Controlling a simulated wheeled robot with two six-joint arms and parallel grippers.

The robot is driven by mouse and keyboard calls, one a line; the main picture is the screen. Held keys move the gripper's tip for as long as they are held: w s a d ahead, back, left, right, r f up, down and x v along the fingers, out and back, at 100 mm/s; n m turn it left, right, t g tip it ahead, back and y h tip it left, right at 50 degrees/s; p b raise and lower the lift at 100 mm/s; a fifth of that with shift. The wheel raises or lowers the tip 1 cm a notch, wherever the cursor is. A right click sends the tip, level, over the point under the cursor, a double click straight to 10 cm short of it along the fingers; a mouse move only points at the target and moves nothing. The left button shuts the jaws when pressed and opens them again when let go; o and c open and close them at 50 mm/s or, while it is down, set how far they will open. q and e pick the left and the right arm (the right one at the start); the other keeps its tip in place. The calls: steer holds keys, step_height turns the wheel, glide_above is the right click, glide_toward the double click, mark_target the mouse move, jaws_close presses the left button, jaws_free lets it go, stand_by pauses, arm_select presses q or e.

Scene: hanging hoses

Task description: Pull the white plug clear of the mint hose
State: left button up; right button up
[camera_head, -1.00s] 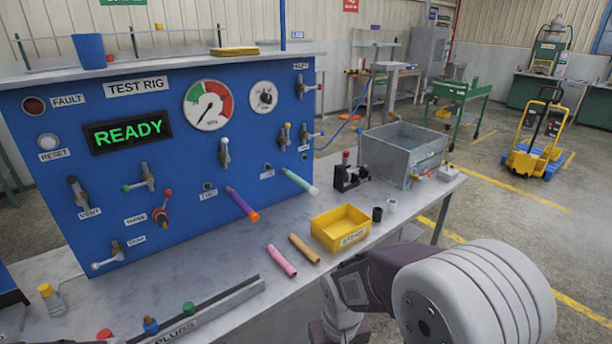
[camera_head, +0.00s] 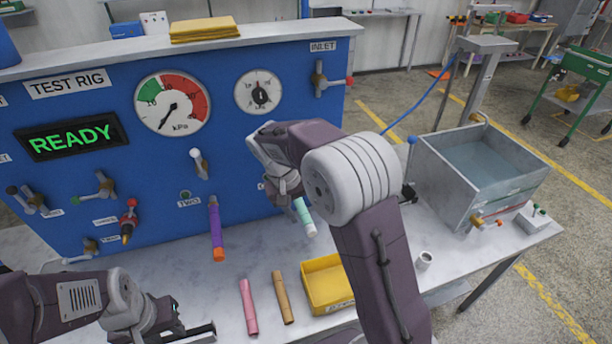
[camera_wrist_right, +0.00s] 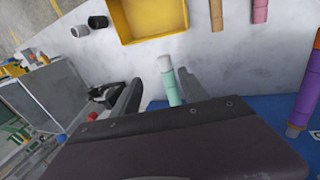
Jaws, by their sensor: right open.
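The mint hose (camera_head: 302,213) hangs from the blue panel, its upper part hidden behind my right gripper. The white plug (camera_head: 311,231) sits at its lower end. In the right wrist view the mint hose (camera_wrist_right: 173,92) shows between the two dark fingers, with the white plug (camera_wrist_right: 165,63) pointing away beyond them. My right gripper (camera_wrist_right: 160,88) is open near the hose; I cannot tell whether a finger touches it. My left gripper (camera_head: 195,330) is low at the left front over the table, apart from the hose; its jaw opening is unclear.
A purple hose with an orange end (camera_head: 216,230) hangs to the left. A pink tube (camera_head: 249,307), a tan tube (camera_head: 283,298) and a yellow tray (camera_head: 328,284) lie below on the table. A grey water tank (camera_head: 447,180) stands at the right.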

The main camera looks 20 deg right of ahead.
mark_target(309, 229)
steer(key=shift+n, duration=0.3)
steer(key=x, duration=0.2)
steer(key=p+x, duration=0.1)
steer(key=x, duration=0.1)
steer(key=p+x, duration=0.1)
steer(key=x, duration=0.2)
steer(key=shift+a+f, duration=0.25)
steer(key=shift+a, duration=0.1)
arm_select(q)
steer(key=shift+r, duration=1.5)
arm_select(e)
steer(key=shift+d+f, duration=0.1)
steer(key=shift+f, duration=0.45)
arm_select(q)
steer(key=shift+w, duration=0.1)
arm_select(e)
jaws_close()
